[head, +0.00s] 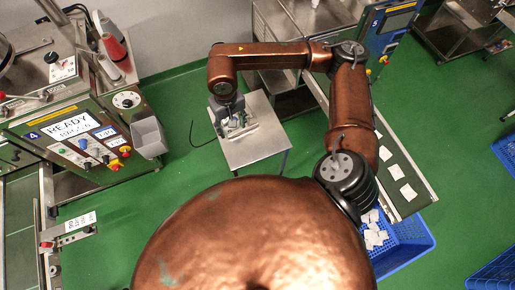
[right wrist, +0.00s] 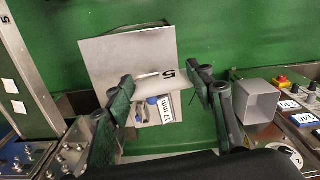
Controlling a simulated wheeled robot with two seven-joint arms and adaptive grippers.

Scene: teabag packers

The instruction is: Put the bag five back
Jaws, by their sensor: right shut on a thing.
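My right gripper (head: 229,112) is over the small steel table (head: 262,151) in the head view. In the right wrist view its two dark fingers (right wrist: 163,92) stand on either side of bag five (right wrist: 178,84), a pale tool holder marked "5" with a "17 mm" label, and are shut on it. Blue and dark tool parts show inside the bag. The bag also shows under the gripper in the head view (head: 239,128), partly hidden. It is over the table top; whether it touches the top I cannot tell. My left gripper is not in view.
A machine panel reading "READY" (head: 72,126) with a grey bin (head: 149,138) stands left of the table. A conveyor (head: 405,165) with white teabags runs at the right, above a blue crate (head: 408,240). Green floor is clear around the table's front.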

